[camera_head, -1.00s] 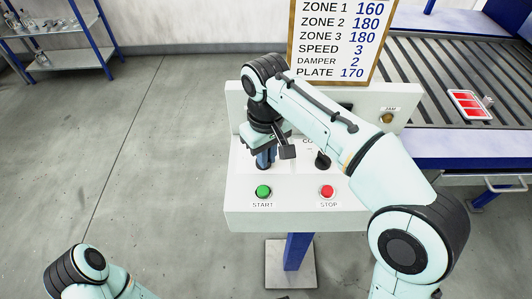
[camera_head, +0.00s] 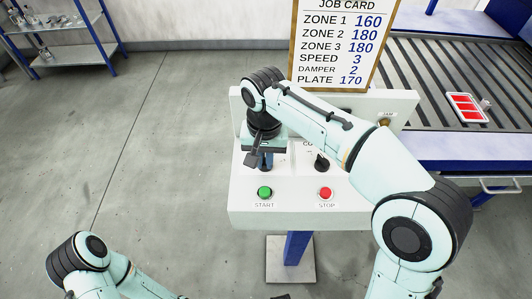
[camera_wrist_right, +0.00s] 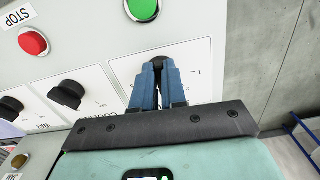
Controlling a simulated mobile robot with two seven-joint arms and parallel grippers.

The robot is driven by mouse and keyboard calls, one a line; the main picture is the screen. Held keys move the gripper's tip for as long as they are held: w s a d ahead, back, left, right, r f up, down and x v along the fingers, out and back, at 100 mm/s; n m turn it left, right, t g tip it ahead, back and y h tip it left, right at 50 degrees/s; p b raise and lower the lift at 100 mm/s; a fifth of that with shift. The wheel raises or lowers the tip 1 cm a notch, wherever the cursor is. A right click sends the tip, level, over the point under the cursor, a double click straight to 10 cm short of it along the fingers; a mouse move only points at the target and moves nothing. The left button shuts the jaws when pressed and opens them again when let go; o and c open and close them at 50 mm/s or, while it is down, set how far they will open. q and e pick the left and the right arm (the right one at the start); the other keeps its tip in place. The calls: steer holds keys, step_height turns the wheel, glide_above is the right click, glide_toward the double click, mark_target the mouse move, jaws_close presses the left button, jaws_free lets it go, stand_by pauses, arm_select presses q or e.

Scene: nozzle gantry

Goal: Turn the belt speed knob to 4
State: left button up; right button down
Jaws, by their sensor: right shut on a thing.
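My right gripper (camera_head: 265,161) reaches down to the left part of the white control panel (camera_head: 246,218). In the right wrist view its blue fingers (camera_wrist_right: 155,88) are shut on a black knob (camera_wrist_right: 152,66). The fingers cover most of this knob, so its pointer cannot be read. A "1" and other small marks show on the white plate around it. The plate's name is hidden, so I cannot tell for sure that this is the belt speed knob.
Another black knob (camera_wrist_right: 67,94) sits beside the held one. A green START button (camera_head: 265,192) and a red STOP button (camera_head: 325,193) are at the panel's front. The job card (camera_head: 330,45) behind reads SPEED 3. A roller conveyor (camera_head: 450,75) stands at right.

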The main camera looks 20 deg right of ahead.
arm_select(q)
steer(key=shift+w+r+p, duration=0.3)
steer(key=shift+r+p, duration=0.1)
steer(key=shift+r, duration=0.15)
steer(key=shift+w+r+p, duration=0.25)
steer(key=shift+r+p, duration=0.15)
steer(key=shift+r, duration=0.15)
arm_select(e)
steer(key=m, duration=0.5)
steer(key=shift+w+a+m, duration=0.2)
steer(key=shift+a+m, duration=0.05)
steer(key=shift+m, duration=0.15)
steer(key=c, duration=1.2)
jaws_free()
steer(key=shift+r, duration=0.1)
arm_select(q)
steer(key=shift+t, duration=0.3)
steer(key=w+r+p, duration=0.1)
steer(key=r, duration=0.1)
steer(key=w+r+p, duration=0.2)
steer(key=shift+r, duration=0.1)
arm_select(e)
step_height(320, 180, up, 13)
steer(key=shift+r, duration=0.1)
arm_select(q)
steer(key=shift+s, duration=0.2)
